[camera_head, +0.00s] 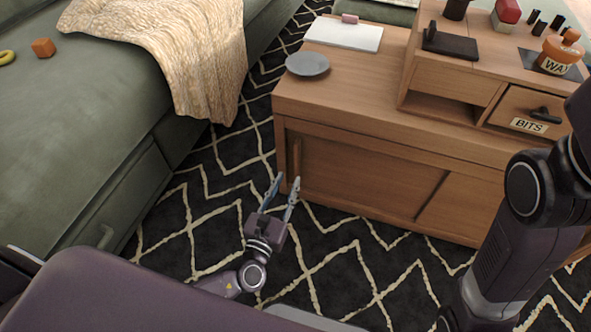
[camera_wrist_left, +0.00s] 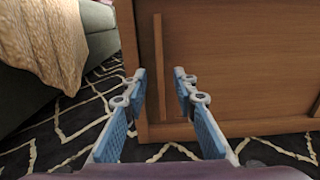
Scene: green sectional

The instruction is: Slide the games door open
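A low wooden cabinet (camera_head: 440,138) has a sliding front door (camera_head: 352,176) with a vertical wooden handle bar (camera_head: 296,158) at its left end. No games label can be read on it. In the left wrist view the handle (camera_wrist_left: 159,65) stands upright ahead, with the door panel (camera_wrist_left: 235,65) to its right. My left gripper (camera_head: 286,181) is open and empty, low in front of the handle. In the left wrist view its blue-padded fingers (camera_wrist_left: 160,82) are spread to either side of the handle's line; contact cannot be told. My right arm shows at the right, its gripper out of frame.
A green sofa (camera_head: 75,115) with a beige throw (camera_head: 190,60) stands at the left. A grey plate (camera_head: 307,64) and a white board (camera_head: 343,34) lie on the cabinet top. A drawer labelled BITS (camera_head: 526,112) is at the right. Patterned rug (camera_head: 340,260) covers the open floor.

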